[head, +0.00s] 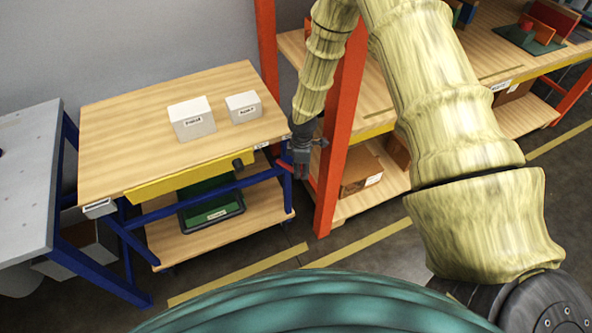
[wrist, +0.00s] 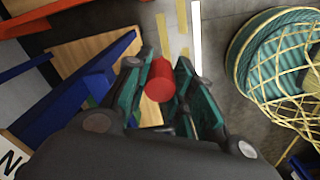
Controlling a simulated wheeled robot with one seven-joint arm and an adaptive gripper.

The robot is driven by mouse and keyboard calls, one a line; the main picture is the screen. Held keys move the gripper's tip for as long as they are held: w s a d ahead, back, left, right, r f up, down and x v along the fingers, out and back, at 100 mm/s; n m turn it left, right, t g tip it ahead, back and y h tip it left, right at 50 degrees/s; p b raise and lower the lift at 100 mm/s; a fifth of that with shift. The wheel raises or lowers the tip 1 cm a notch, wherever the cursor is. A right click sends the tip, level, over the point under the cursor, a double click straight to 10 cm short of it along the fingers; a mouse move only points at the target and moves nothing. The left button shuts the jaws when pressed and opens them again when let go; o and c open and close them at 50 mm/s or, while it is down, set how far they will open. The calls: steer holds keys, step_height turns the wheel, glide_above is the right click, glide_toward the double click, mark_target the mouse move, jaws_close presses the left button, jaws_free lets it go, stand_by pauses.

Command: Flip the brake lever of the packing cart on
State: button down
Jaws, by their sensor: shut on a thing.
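The packing cart (head: 110,130) has a wooden top and a blue frame. It stands left of centre in the head view. The brake lever's red grip (wrist: 159,82) shows as a short red cylinder between my fingers in the wrist view. In the head view only a small red bit shows by the cart's right front leg. My gripper (head: 301,172) is at that leg, below the top, and it also shows in the wrist view (wrist: 158,76). It is shut on the red grip. The lever's pivot is hidden, and I cannot tell its on or off setting.
Two white boxes (head: 192,122) (head: 243,107) stand on the cart top, and a dark green bin (head: 212,205) on its lower shelf. An orange rack post (head: 340,130) stands close right of my gripper. A grey table (head: 25,180) is at left. Floor in front is clear.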

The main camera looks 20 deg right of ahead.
steer(key=shift+w+r, duration=0.1)
steer(key=shift+w, duration=0.05)
steer(key=c, duration=1.2)
jaws_free()
steer(key=shift+o, duration=0.2)
step_height(320, 180, up, 12)
